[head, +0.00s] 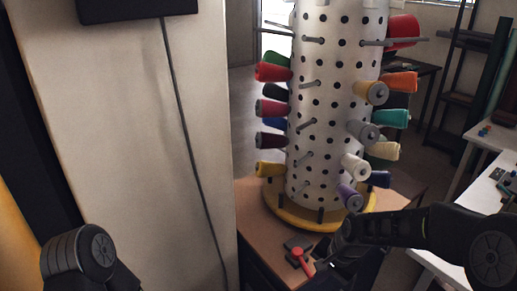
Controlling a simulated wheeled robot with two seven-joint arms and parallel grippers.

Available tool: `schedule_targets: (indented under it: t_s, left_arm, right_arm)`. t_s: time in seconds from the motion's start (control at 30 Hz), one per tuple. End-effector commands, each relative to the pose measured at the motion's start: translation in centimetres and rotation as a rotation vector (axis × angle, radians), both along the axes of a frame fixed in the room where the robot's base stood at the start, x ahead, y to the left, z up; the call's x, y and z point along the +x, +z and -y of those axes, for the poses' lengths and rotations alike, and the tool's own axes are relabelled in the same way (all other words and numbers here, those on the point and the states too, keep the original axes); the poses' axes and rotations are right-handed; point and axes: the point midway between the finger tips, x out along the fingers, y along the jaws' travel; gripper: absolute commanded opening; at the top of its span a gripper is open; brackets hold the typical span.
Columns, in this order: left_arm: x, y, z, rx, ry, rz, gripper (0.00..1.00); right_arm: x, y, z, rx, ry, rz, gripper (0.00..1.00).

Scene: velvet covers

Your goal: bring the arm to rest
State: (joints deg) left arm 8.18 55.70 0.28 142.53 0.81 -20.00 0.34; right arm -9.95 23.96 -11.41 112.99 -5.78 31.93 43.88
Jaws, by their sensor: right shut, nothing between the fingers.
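My right arm reaches in from the right edge, low in the head view, with its dark gripper (325,262) above the brown table near its front edge. The right gripper is shut and empty. It is close to a small red and black object (299,257) on the table; I cannot tell if they touch. Part of my left arm shows at the lower left, but its gripper is out of view.
A tall white perforated cylinder (318,105) with several coloured thread spools on pegs stands on a yellow round base (277,207) on the brown table (252,218), just behind my right gripper. A pale pillar (130,120) with a hanging cable is at left. A white table (480,190) is at right.

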Motion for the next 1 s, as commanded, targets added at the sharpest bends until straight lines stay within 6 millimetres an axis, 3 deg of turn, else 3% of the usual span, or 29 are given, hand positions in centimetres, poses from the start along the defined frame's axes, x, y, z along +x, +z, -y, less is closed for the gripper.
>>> schedule_targets:
  t_s: [0.13, 0.23, 0.3, 0.4, 0.5, 0.6, 0.7, 1.0]
  left_arm:
    - [0.1, -0.3, 0.0, -0.001, 0.000, 0.002, 0.36]
    - [0.1, -0.6, 0.1, -0.001, -0.001, 0.004, 0.36]
    - [0.1, -1.0, 0.1, -0.003, -0.001, 0.005, 0.36]
    - [0.1, -1.4, 0.2, -0.004, -0.001, 0.006, 0.36]
    - [0.2, -1.7, 0.2, -0.005, -0.002, 0.008, 0.36]
    - [0.2, -1.9, 0.2, -0.006, -0.002, 0.008, 0.36]
    - [0.2, -2.1, 0.2, -0.006, -0.002, 0.008, 0.36]
    - [0.2, -2.1, 0.2, -0.006, -0.002, 0.008, 0.36]
  right_arm:
    - [-0.8, -4.7, -2.2, -0.017, 0.184, 0.101, 0.00]
    - [-3.2, -9.7, -4.0, -0.037, 0.340, 0.165, 0.00]
    - [-6.6, -14.1, -5.4, -0.051, 0.455, 0.196, 0.00]
    - [-12.6, -19.0, -6.9, -0.048, 0.562, 0.192, 0.00]
    - [-18.1, -22.0, -7.9, -0.015, 0.594, 0.139, 0.00]
    - [-22.2, -23.4, -8.7, 0.030, 0.588, 0.062, 0.00]
    - [-24.6, -24.5, -9.0, 0.060, 0.580, 0.012, 0.00]
    - [-25.0, -24.9, -8.8, 0.067, 0.565, -0.005, 0.00]
